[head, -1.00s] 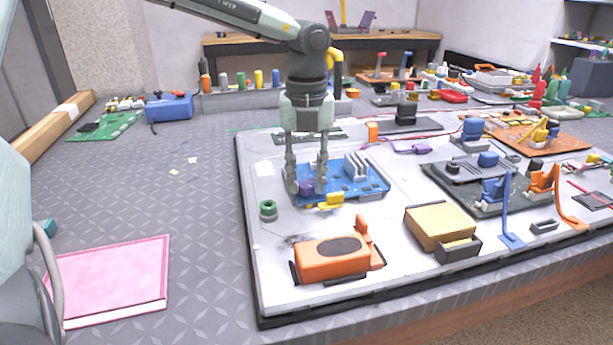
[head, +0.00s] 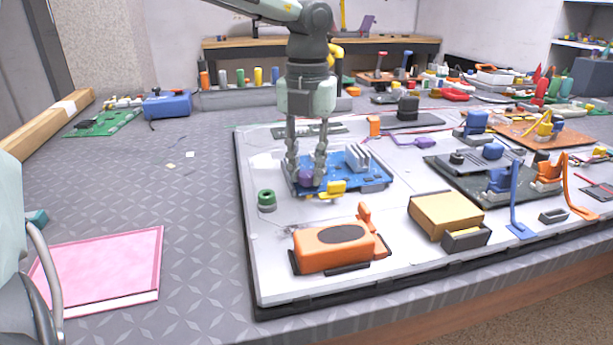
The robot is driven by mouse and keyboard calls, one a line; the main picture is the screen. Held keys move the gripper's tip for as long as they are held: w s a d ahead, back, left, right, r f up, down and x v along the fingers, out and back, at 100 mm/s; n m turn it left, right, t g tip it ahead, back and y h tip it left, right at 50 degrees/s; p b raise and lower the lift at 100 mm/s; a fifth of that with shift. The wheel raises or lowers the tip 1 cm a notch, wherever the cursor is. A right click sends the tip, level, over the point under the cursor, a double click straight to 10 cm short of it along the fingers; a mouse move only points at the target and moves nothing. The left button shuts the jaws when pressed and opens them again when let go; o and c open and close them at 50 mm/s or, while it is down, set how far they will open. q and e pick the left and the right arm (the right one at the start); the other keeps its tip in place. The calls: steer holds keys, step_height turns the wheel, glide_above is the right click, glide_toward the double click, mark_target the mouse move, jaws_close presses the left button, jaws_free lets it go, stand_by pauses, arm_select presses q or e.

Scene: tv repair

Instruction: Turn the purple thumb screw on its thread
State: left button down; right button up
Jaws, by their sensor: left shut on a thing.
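The purple thumb screw (head: 306,175) stands at the front left part of the blue circuit board (head: 372,183), which lies on the large pale panel (head: 330,290). My left gripper (head: 306,179) points straight down over the board, one finger on each side of the screw. Its fingertips are shut on the screw and partly cover it. The thread under the screw is hidden. My right gripper is not in view.
A yellow part (head: 334,189) sits close to the right of the fingers, with a finned silver heatsink (head: 358,158) behind it. A green ring (head: 267,200) stands at left. An orange clamp-like part (head: 335,248) and a tan block (head: 446,216) lie in front.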

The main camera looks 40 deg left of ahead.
mark_target(308, 174)
arm_select(q)
steer(key=shift+m+b, duration=0.7)
steer(key=shift+m, duration=0.8)
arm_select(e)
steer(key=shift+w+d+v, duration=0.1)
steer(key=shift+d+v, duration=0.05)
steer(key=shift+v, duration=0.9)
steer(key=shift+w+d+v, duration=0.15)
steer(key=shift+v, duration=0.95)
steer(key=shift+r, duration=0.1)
arm_select(q)
steer(key=c, duration=1.3)
jaws_free()
steer(key=shift+o, duration=0.2)
steer(key=shift+r, duration=0.15)
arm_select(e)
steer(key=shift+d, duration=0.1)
arm_select(q)
step_height(308, 174, up, 12)
steer(key=shift+d, duration=0.1)
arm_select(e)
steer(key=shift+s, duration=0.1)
